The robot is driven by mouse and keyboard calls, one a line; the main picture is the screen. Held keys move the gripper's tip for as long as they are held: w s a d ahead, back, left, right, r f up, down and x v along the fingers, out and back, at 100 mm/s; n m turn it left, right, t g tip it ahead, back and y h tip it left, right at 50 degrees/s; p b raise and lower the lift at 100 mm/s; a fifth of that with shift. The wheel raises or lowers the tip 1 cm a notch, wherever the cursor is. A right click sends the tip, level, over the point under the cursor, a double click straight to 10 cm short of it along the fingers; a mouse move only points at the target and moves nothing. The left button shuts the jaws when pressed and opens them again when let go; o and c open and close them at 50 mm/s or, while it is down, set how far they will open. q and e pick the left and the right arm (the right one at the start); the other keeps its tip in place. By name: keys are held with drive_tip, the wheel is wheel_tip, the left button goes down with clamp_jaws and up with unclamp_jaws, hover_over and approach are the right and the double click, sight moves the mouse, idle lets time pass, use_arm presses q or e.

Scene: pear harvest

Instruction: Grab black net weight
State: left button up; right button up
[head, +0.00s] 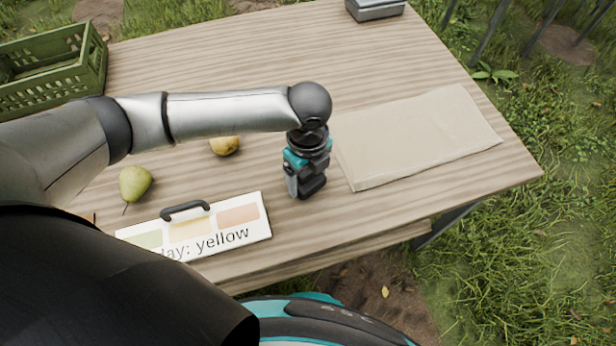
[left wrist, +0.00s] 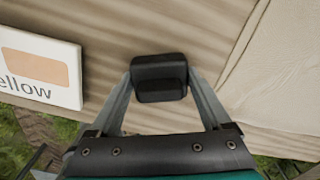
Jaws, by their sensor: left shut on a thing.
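The black net weight (left wrist: 159,70) is a small dark block with rounded edges. In the left wrist view it sits between the two fingers of my left gripper (left wrist: 160,84), which are shut on its sides. In the head view my left gripper (head: 303,191) points down over the table, just left of the beige cloth, and the black weight (head: 313,186) shows at its tip. I cannot tell whether the weight touches the tabletop. My right gripper is not in view.
The wooden table (head: 400,55) holds a beige cloth (head: 415,137), a white sign (head: 196,229) reading "yellow" with a black handle, a green pear (head: 135,183) and a yellow pear (head: 224,145). A green crate (head: 52,72) stands far left, a grey device (head: 375,9) at the far edge.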

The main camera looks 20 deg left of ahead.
use_arm(q)
clamp_jaws()
drive_tip(key=shift+r, duration=0.15)
